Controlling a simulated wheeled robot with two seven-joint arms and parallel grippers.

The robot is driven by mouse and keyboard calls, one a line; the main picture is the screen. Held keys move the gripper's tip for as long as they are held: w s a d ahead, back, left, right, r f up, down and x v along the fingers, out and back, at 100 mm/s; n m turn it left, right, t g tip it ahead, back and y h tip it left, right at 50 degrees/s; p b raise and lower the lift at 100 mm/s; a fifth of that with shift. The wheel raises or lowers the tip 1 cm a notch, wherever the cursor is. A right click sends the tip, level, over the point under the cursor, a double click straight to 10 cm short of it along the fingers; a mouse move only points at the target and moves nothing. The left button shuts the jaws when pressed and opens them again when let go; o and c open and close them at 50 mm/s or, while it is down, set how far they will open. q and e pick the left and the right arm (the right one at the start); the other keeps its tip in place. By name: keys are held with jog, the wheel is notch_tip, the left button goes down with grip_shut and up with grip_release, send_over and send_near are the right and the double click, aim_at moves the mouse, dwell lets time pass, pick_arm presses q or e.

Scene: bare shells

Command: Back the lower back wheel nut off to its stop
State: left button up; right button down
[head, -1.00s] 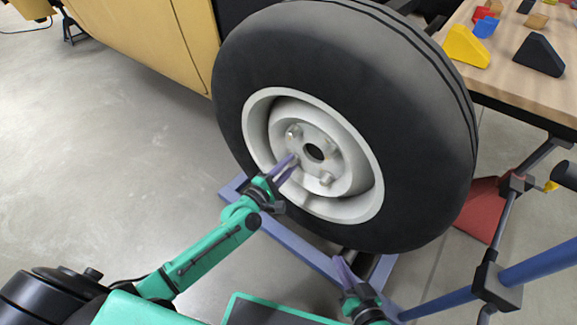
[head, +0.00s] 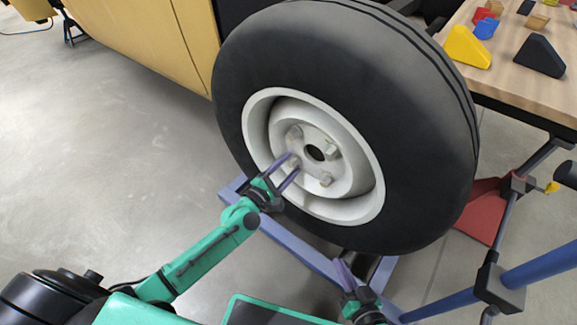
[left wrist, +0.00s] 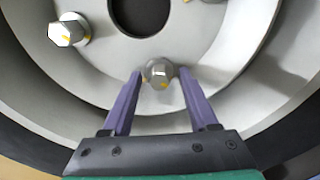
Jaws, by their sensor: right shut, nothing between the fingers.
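The wheel (head: 262,75) has a pale rim with several hex nuts around a dark centre hole. The nut at the lower left of the hub (head: 295,162) is partly covered by my left gripper (head: 295,162) in the head view. In the left wrist view this nut (left wrist: 159,73) has a yellow mark and lies between the fingertips (left wrist: 160,72), with a small gap on each side. The left gripper is open. My right gripper (head: 343,268) is shut and empty, low in front of the tyre.
Another nut (left wrist: 68,30) with a yellow mark shows at upper left in the wrist view. A blue frame (head: 305,256) lies below the wheel. A wooden table (head: 520,82) with coloured blocks stands at the right.

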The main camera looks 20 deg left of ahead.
pick_arm(q)
jog(key=shift+s+a, duration=0.1)
jog(key=shift+s, duration=0.1)
jog(key=p+v, duration=0.1)
jog(key=v, duration=1.3)
jog(key=shift+p, duration=0.3)
